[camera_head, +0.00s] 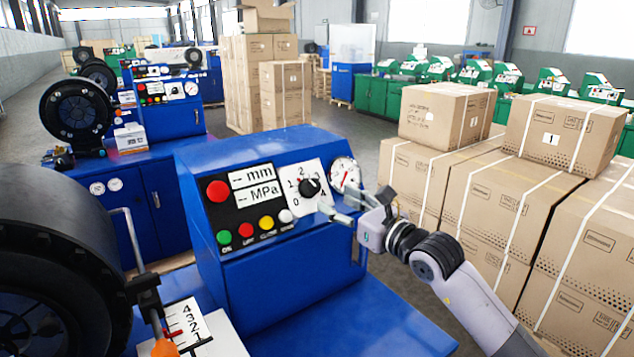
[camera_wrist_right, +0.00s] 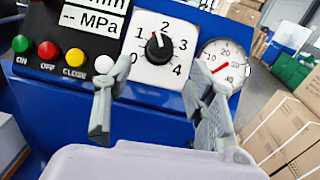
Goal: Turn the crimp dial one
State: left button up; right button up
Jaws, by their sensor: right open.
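The crimp dial (camera_head: 309,188) is a black round knob on a white plate numbered 0 to 4, on the blue control box (camera_head: 300,268). In the right wrist view the dial (camera_wrist_right: 158,50) has its pale mark pointing up and slightly left, near the space between 1 and 2. My right gripper (camera_head: 338,204) is open and empty in front of the panel, just right of and below the dial. In the right wrist view its fingers (camera_wrist_right: 158,88) stand apart, one below each side of the dial plate; no contact with the knob shows. My left gripper is out of view.
A pressure gauge (camera_head: 345,173) sits right of the dial. A red button (camera_head: 218,190), displays and several coloured buttons (camera_head: 246,230) are on its left. Strapped cartons (camera_head: 480,205) stand close on the right. A big black crimper head (camera_head: 62,265) fills the lower left.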

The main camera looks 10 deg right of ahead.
aim_at(317, 189)
jog(key=p+x, duration=0.2)
jog(key=x, duration=0.4)
jog(key=shift+w+a, duration=0.15)
jog(key=shift+w, duration=0.2)
jog(key=shift+w+a, duration=0.15)
jog(key=shift+w, duration=0.15)
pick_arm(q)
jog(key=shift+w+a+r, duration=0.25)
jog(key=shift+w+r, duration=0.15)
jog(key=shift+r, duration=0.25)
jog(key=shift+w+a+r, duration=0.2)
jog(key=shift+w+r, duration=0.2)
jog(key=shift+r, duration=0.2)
pick_arm(e)
jog(key=c, duration=1.1)
